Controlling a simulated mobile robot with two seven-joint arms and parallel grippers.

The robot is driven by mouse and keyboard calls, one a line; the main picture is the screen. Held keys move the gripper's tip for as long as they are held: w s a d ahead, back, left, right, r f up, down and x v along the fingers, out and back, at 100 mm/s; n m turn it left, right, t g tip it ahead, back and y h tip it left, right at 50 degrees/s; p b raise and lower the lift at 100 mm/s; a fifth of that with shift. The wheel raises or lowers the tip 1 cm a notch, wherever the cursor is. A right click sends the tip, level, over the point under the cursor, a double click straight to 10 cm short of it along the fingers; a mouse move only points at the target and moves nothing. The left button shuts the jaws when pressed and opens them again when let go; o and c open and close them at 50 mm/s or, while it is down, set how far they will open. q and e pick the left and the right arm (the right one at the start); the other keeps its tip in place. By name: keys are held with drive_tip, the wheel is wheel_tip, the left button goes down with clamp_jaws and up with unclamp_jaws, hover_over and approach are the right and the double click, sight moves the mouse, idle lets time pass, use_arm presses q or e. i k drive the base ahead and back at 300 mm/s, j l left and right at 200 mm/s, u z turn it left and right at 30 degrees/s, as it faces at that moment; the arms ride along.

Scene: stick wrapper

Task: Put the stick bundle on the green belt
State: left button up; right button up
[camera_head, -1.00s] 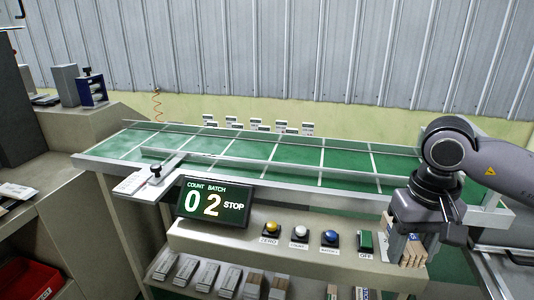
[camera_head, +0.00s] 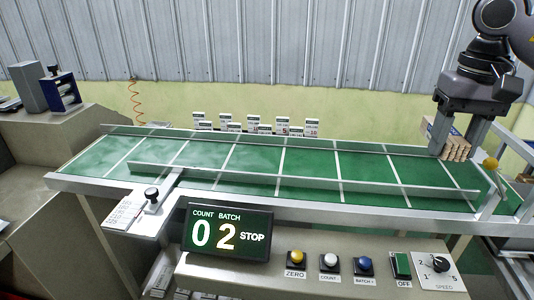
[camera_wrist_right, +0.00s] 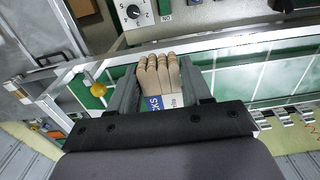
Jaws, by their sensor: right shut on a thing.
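The stick bundle (camera_head: 456,147) is several light wooden sticks with a white and blue wrapper. My right gripper (camera_head: 458,148) is shut on it at the right end of the green belt (camera_head: 310,165). In the right wrist view the bundle (camera_wrist_right: 157,75) sits between the two fingers of the right gripper (camera_wrist_right: 160,88), with the round stick ends pointing at the belt's front rail. The bundle overlaps the belt's far right part in the head view. I cannot tell whether it touches the belt. My left gripper is not in view.
A low metal rail (camera_head: 300,182) runs along the belt. A yellow knob (camera_head: 490,164) stands at its right end. In front are a counter display (camera_head: 228,232) and a button panel (camera_head: 330,275). Several small white-labelled packs (camera_head: 255,125) stand behind the belt. The belt's middle is clear.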

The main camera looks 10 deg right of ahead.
sight(315, 165)
drive_tip(key=i+j, duration=0.7)
drive_tip(key=i, duration=0.15)
